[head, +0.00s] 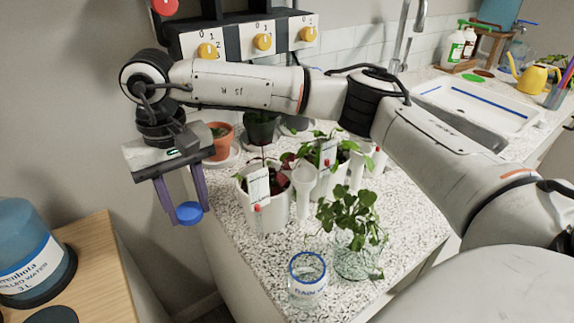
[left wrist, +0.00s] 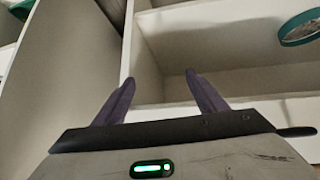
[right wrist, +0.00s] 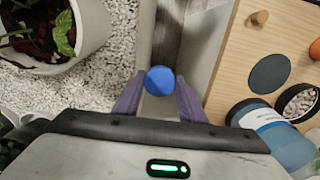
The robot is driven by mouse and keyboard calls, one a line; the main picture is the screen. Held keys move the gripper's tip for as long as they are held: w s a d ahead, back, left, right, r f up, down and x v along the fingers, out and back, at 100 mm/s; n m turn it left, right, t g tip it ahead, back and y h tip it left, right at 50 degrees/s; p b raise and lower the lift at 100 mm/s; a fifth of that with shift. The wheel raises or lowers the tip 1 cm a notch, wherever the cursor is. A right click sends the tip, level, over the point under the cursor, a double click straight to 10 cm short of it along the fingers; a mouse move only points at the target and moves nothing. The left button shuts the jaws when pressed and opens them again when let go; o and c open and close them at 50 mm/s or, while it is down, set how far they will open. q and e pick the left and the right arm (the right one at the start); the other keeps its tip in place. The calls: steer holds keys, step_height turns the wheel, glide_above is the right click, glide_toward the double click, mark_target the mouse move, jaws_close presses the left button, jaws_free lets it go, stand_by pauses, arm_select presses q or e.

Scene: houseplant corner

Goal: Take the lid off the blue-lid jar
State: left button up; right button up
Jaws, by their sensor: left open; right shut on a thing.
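The blue lid (head: 189,212) is held between the fingers of my right gripper (head: 180,203), in the air over the gap between the wooden table and the speckled counter. It also shows in the right wrist view (right wrist: 160,81), gripped at the fingertips (right wrist: 158,92). The clear glass jar (head: 307,280), with a blue rim band and a partly readable label, stands upright and lidless at the counter's front, apart from the lid. My left gripper (left wrist: 163,100) is open and empty in front of white shelving; it is not in the head view.
A glass vessel with a leafy cutting (head: 352,250) stands right beside the jar. White planters (head: 264,205) and other pots crowd the counter behind. The sink (head: 475,105) is at back right.

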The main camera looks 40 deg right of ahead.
steer(key=d, duration=0.6)
steer(key=s+d+b, duration=0.1)
steer(key=d, duration=0.5)
steer(key=s+d, duration=0.1)
steer(key=d, duration=0.7)
steer(key=d+b, duration=0.1)
steer(key=d, duration=0.2)
steer(key=shift+s+d+f+b, duration=0.3)
steer(key=shift+s+f+b, duration=0.05)
steer(key=shift+f, duration=0.05)
steer(key=shift+a+f+b, duration=0.1)
steer(key=shift+f+b, duration=0.25)
steer(key=shift+f, duration=0.05)
steer(key=shift+r, duration=0.1)
steer(key=o, duration=1.2)
arm_select(q)
steer(key=shift+w+d+f, duration=0.15)
steer(key=shift+d+f, duration=0.1)
steer(key=shift+f, duration=0.2)
steer(key=shift+w+d+f, duration=0.1)
steer(key=shift+d+f, duration=0.1)
steer(key=shift+f, duration=0.25)
steer(key=shift+a+r+p, duration=0.2)
steer(key=shift+r+p, duration=0.15)
steer(key=shift+p, duration=0.3)
arm_select(e)
step_height(320, 180, up, 12)
